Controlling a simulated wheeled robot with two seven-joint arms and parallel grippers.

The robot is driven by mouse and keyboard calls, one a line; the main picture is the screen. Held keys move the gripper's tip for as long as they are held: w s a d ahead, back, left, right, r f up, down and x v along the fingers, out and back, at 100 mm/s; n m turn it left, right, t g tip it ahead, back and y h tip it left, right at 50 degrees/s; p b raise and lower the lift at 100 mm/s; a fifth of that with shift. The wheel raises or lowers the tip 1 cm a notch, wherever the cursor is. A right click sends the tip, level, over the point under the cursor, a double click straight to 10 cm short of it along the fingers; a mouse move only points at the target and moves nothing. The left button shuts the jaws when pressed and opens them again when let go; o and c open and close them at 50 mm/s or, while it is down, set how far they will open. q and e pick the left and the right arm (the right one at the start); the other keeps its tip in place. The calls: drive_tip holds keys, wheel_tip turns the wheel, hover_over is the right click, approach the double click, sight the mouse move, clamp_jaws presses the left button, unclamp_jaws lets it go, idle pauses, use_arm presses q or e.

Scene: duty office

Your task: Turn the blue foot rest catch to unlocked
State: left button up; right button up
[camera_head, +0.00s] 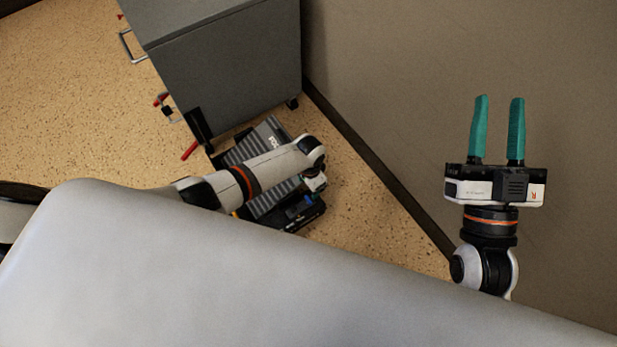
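A dark grey ribbed foot rest (268,133) lies on the floor beside a grey cabinet, partly covered by my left arm. A small blue part (299,208) shows near its lower right end, by black parts; it looks like the catch, but its setting is too small to read. My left arm reaches across the foot rest and bends down at the wrist, close to the blue part. My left gripper's fingers are hidden or too small to make out, so contact is unclear. My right gripper (498,98) is raised at the right, with two teal fingers apart and nothing between them.
The grey cabinet (230,65) stands above the foot rest, with a handle (132,46) and red levers (190,150) at its left. A wall (400,90) with a dark skirting (380,170) borders the right. Speckled floor (80,110) is clear at the left.

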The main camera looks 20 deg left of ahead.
use_arm(q)
drive_tip(key=shift+r+p, duration=0.4)
drive_tip(key=shift+r, duration=0.6)
use_arm(e)
drive_tip(key=shift+w+d+f+g+h, duration=0.1)
drive_tip(key=shift+w+f+g+h, duration=0.15)
drive_tip(key=shift+f+g, duration=0.35)
drive_tip(key=shift+w+a+f+g+h, duration=0.1)
drive_tip(key=shift+w+f+g+h, duration=0.15)
drive_tip(key=shift+f+g, duration=0.35)
drive_tip(key=shift+w+d+f+g+h, duration=0.1)
drive_tip(key=shift+w+f+g+h, duration=0.2)
drive_tip(key=shift+f, duration=0.5)
